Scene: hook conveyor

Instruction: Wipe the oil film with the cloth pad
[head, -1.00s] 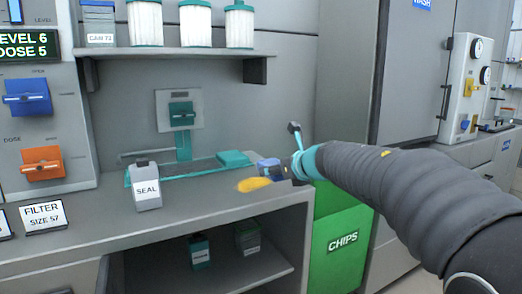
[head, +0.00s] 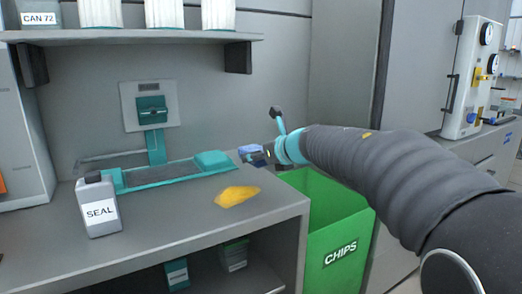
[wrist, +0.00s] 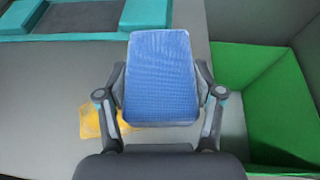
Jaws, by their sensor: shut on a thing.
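The blue cloth pad (wrist: 160,75) is held between the fingers of my gripper (wrist: 160,100), which is shut on it. In the head view my gripper (head: 262,154) holds the pad (head: 250,152) above the right end of the counter, behind and to the right of the oil film. The oil film (head: 237,196) is a yellow-orange patch on the counter top near its front right. In the wrist view the oil film (wrist: 92,122) shows at lower left, partly hidden by the pad and the left finger.
A grey SEAL bottle (head: 98,206) stands left on the counter (head: 150,236). A teal-rimmed recess (head: 165,182) lies behind the oil. A green CHIPS bin (head: 342,240) stands open beside the counter's right edge. A shelf (head: 140,36) with white canisters hangs above.

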